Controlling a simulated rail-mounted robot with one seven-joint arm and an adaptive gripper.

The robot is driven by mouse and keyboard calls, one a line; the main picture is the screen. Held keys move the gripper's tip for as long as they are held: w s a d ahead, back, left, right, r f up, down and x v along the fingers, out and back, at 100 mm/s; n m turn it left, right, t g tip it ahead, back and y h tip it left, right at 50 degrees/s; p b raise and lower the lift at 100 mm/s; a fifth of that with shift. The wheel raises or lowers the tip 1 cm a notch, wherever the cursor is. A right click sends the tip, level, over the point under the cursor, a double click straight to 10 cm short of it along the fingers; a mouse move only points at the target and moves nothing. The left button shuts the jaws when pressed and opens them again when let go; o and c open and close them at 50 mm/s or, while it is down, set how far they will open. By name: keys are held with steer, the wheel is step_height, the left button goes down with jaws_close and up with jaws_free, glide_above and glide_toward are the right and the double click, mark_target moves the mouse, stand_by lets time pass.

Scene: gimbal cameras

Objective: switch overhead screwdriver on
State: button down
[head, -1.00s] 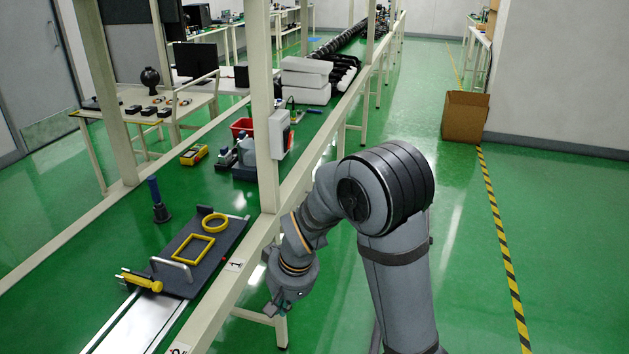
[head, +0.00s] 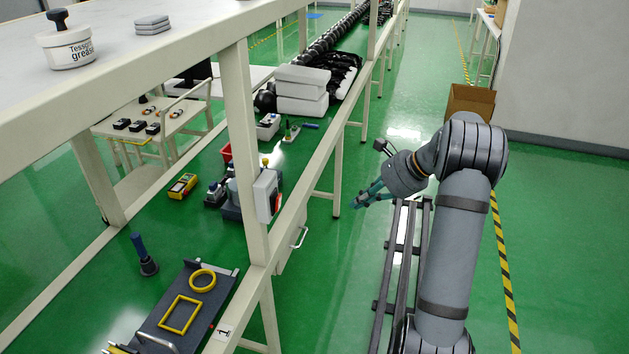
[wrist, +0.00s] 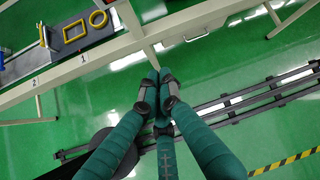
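A white box (head: 267,195) with a red part on its side is fixed to the pale bench post in the head view; I cannot read any marking on it. A tool with a blue handle and dark base (head: 143,255) stands upright over the green bench, further left; I cannot tell whether it is the overhead screwdriver. My gripper (head: 361,201) is out over the floor, right of the bench and apart from the box. Its teal fingers (wrist: 160,82) converge in the wrist view with nothing seen between them. Whether they are fully shut is unclear.
A dark board (head: 158,325) with a yellow frame (head: 180,314) and a yellow ring (head: 202,280) lies on the bench. A grease tub (head: 70,50) stands on the upper shelf. A metal handle (head: 299,237) juts from the bench front. A dark rail (head: 402,245) runs along the open floor.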

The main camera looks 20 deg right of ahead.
steer(key=a+r+m+y, duration=0.3)
steer(key=a+r+m, duration=0.1)
steer(key=a+r, duration=0.1)
steer(key=shift+s+a+r, duration=0.3)
steer(key=shift+s+a, duration=0.05)
steer(key=shift+a, duration=0.05)
steer(key=shift+a, duration=0.1)
steer(key=p, duration=0.4)
glide_toward(280, 203)
step_height(280, 203, down, 3)
steer(key=a, duration=0.2)
steer(key=shift+w+a+r, duration=0.15)
steer(key=shift+w+a, duration=0.65)
steer(key=shift+w, duration=0.05)
steer(key=shift+p, duration=0.3)
